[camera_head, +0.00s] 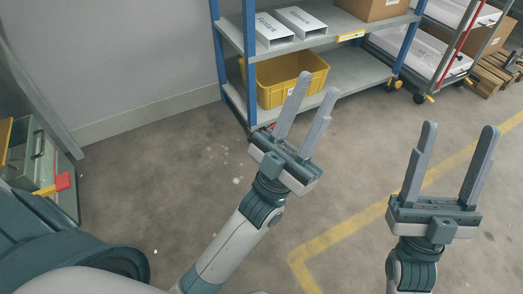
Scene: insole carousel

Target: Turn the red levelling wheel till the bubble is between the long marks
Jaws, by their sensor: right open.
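No red levelling wheel, bubble or long marks can be made out in the head view. My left gripper (318,85) is in the middle of the picture, its two grey fingers apart and nothing between them. It points up toward the shelf rack and appears in front of it. My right gripper (459,129) is at the right, its fingers wide apart and empty, over bare floor.
A blue-posted shelf rack (232,35) at the back holds white boxes (300,20), a cardboard box (372,8) and a yellow bin (284,92). A green cabinet (62,200) with a red part (63,182) stands left. Wheeled carts and pallets (490,75) are far right. Middle floor is clear.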

